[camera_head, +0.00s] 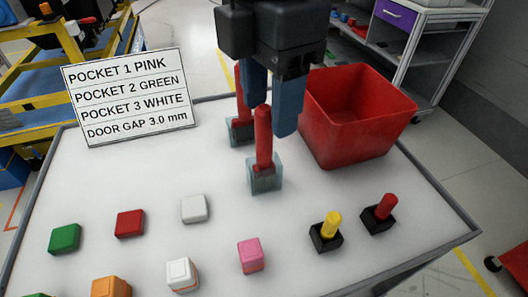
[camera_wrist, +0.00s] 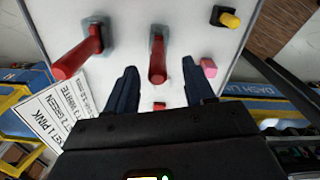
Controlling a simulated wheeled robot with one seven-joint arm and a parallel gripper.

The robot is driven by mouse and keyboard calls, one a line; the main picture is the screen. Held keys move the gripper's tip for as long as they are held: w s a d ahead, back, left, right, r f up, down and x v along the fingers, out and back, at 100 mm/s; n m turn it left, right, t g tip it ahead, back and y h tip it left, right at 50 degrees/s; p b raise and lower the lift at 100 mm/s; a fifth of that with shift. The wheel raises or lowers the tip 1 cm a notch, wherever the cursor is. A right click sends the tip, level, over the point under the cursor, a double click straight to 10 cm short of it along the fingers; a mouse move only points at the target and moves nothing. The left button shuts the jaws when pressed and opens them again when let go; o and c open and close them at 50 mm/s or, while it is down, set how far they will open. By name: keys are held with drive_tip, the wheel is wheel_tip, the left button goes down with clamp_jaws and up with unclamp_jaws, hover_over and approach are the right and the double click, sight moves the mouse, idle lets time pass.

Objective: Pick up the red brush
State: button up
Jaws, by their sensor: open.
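Two upright red-handled tools that look like brushes stand on the white table, each in a pale grey-blue square base. The nearer red brush (camera_head: 263,140) is in front of my gripper (camera_head: 271,118); the farther red brush (camera_head: 240,95) is partly hidden behind a finger. In the wrist view, one red brush (camera_wrist: 157,70) shows between the two dark fingers of my gripper (camera_wrist: 159,66), with a gap on each side. The other red brush (camera_wrist: 78,55) is left of the fingers. My gripper is open and empty, pointing down; contact with either handle is not visible.
A red open bin (camera_head: 350,145) stands right of the brushes. A yellow peg (camera_head: 332,226) and a red peg (camera_head: 385,207) sit in black bases at the front right. Several coloured blocks lie at the front left. A sign (camera_head: 130,98) stands at the back left.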

sight(265, 136)
drive_tip(key=f, duration=0.6)
drive_tip(key=shift+w+a, duration=0.1)
drive_tip(key=shift+a, duration=0.15)
clamp_jaws()
